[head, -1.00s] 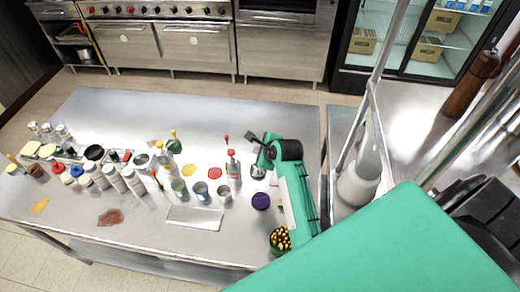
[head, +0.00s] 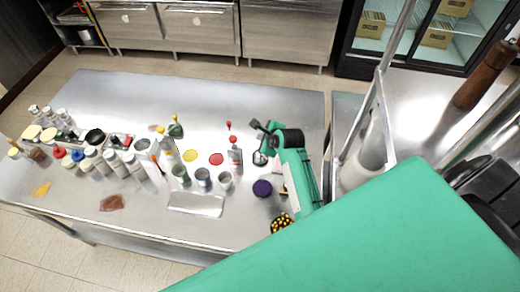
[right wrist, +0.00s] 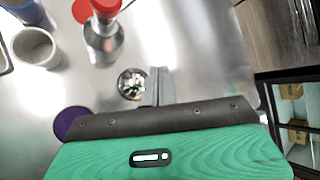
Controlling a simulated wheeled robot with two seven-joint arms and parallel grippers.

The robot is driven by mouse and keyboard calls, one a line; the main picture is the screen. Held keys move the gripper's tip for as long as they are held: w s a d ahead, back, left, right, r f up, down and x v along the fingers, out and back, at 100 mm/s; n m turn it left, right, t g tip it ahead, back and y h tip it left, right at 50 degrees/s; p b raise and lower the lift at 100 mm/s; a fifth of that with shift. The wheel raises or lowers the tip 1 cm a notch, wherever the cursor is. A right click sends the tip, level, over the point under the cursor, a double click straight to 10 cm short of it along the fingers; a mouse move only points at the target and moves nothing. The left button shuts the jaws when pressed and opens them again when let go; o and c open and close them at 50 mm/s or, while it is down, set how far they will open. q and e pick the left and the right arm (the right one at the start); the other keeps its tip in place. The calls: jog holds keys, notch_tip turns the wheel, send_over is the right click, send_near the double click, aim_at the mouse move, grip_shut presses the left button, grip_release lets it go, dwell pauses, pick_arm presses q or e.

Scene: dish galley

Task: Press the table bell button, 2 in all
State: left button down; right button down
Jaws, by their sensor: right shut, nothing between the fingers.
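My right gripper (head: 262,130) is shut and empty. Its fingers (right wrist: 160,84) appear close beside the bell; whether they touch it I cannot tell. My left gripper is not in view.
A red-capped bottle (head: 235,152) stands close to the bell, with grey cups (head: 203,177) to its left. A purple round item (head: 262,188) and a bowl of yellow-and-black pieces (head: 281,223) are nearer. The far table area (head: 200,100) is clear.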

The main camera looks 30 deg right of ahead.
notch_tip(320, 180, down, 4)
jog(key=shift+r+b, duration=0.15)
jog(key=shift+b, duration=0.3)
jog(key=shift+f, duration=0.4)
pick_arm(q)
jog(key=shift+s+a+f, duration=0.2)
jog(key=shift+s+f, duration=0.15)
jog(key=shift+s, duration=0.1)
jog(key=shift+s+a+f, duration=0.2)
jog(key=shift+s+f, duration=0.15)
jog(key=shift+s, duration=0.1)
pick_arm(e)
jog(key=shift+f, duration=0.1)
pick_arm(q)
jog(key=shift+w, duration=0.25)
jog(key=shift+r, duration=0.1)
pick_arm(e)
jog(key=shift+f, duration=0.1)
jog(key=shift+f, duration=0.25)
